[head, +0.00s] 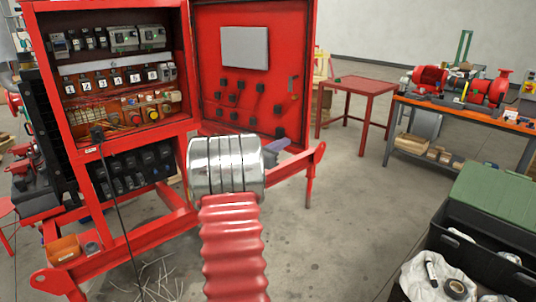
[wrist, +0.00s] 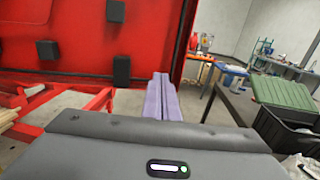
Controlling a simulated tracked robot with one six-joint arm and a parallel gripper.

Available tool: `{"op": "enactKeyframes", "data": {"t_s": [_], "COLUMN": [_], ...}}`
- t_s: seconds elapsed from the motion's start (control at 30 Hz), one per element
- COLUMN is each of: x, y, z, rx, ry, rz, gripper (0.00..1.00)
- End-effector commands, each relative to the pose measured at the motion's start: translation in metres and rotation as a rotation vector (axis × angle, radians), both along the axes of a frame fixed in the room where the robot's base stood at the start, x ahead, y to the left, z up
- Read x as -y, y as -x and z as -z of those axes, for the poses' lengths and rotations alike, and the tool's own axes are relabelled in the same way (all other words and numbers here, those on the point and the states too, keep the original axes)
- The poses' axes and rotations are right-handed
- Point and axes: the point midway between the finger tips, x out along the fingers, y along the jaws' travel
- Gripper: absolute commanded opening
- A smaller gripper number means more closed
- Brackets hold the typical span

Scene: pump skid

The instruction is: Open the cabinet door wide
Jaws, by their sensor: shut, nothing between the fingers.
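The red cabinet (head: 186,80) stands at the left in the head view, with switches and breakers inside. Its red door (head: 210,45) is swung far open to the right, its inner face towards me, with a grey panel and several small black boxes on it. The door also fills the upper left of the wrist view (wrist: 60,35). My gripper has two purple fingers (wrist: 161,80) pressed together, empty, by the door's lower right edge; I cannot tell whether they touch it. In the head view my arm hides most of my gripper (head: 283,143).
A red side table (head: 365,84) and a workbench with red pumps (head: 465,108) stand at the right. A black crate with a green lid (head: 492,205) is at the lower right. The skid's red frame (head: 300,160) runs below the door. Open floor (head: 350,215) lies between.

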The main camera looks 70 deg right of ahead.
Motion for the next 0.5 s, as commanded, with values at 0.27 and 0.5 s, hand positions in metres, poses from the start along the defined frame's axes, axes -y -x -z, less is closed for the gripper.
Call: {"op": "enactKeyframes", "data": {"t_s": [0.27,0.5], "x": [-0.049,-0.085], "y": [-0.013,-0.021], "z": [-0.001,0.0], "rx": [0.0,-0.001], "ry": [0.0,0.0], "rz": [-0.003,-0.002], "gripper": [0.0,0.0]}}
